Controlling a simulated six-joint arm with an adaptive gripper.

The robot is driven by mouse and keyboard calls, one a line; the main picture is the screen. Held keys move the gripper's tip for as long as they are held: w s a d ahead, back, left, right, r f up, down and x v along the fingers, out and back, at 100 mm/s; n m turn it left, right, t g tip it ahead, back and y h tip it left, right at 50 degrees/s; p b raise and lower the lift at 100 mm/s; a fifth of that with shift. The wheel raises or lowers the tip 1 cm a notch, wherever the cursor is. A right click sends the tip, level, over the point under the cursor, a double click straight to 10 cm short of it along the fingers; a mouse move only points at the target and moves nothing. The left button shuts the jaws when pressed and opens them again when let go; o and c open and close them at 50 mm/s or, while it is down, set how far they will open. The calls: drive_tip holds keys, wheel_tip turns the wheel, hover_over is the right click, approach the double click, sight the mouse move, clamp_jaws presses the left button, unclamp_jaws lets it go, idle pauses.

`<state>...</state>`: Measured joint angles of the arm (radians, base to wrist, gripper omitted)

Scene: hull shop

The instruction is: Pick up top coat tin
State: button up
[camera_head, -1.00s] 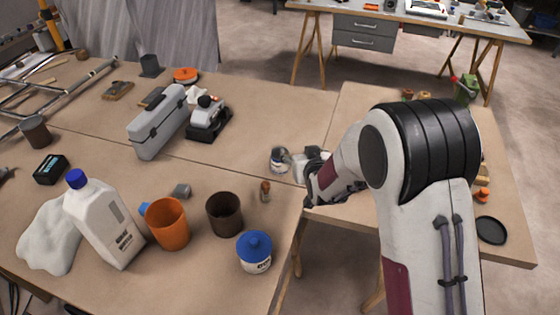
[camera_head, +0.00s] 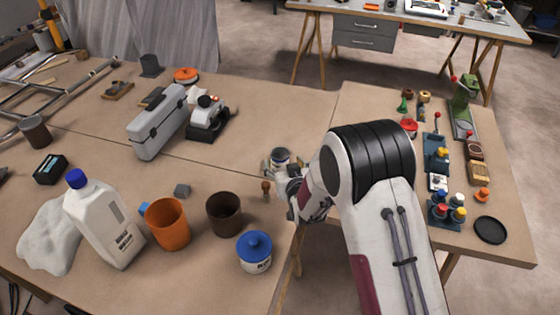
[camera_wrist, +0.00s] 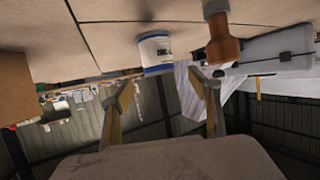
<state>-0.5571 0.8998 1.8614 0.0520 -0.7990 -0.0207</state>
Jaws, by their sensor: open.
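A small white tin with a blue band (camera_head: 281,156) stands near the right edge of the left table. I cannot read its label. It also shows in the wrist view (camera_wrist: 154,53), beyond and between my fingertips. My gripper (camera_head: 277,172) is right in front of this tin in the head view and hides its lower part. In the wrist view my gripper (camera_wrist: 163,85) has its fingers apart with nothing between them. A second white tin with a blue lid (camera_head: 254,252) stands at the table's front edge; its label is too small to read.
A small brown wooden-handled thing (camera_head: 266,190) stands close left of my gripper and shows in the wrist view (camera_wrist: 222,42). A dark brown cup (camera_head: 224,214), orange cup (camera_head: 168,224) and white bottle (camera_head: 106,222) stand further left. The right table (camera_head: 360,103) holds several small parts.

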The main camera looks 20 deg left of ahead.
sight(281, 156)
drive_tip(key=shift+x, duration=1.15)
drive_tip(key=shift+w, duration=0.15)
drive_tip(key=shift+x, duration=2.5)
drive_tip(key=shift+r, duration=0.1)
drive_tip(key=c, duration=1.5)
